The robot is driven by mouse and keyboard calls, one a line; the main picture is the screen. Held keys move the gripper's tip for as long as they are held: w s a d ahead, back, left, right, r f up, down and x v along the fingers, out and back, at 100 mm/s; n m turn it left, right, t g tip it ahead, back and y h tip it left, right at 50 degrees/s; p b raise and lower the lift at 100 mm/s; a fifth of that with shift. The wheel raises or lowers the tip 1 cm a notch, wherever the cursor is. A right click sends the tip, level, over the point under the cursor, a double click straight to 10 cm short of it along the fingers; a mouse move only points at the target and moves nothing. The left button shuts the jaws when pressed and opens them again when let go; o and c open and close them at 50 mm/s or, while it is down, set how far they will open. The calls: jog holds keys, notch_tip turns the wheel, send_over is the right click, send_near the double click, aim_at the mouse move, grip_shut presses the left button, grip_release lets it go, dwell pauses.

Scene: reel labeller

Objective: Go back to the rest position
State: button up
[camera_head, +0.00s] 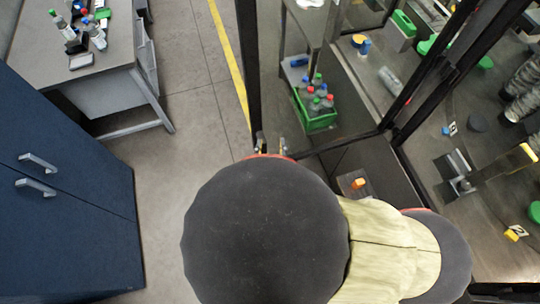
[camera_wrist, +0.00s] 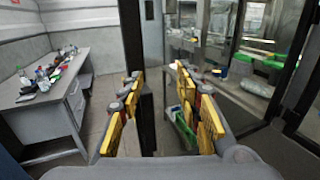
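My gripper (camera_head: 271,145) shows in the head view only as two fingertips beyond the dark rounded part of my arm, beside a dark upright frame post. In the wrist view my gripper (camera_wrist: 159,82) has its two yellow-padded fingers wide apart with nothing between them. The arm reaches forward over the floor, and its links cover the lower middle of the head view.
A dark blue cabinet (camera_head: 60,200) stands at the left. A grey desk (camera_head: 105,50) with bottles is behind it. A glazed machine frame (camera_head: 247,60) is close by my gripper and right. A green crate (camera_head: 322,123) holds several bottles. Floor (camera_head: 185,90) between is clear.

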jog(key=shift+r, duration=0.65)
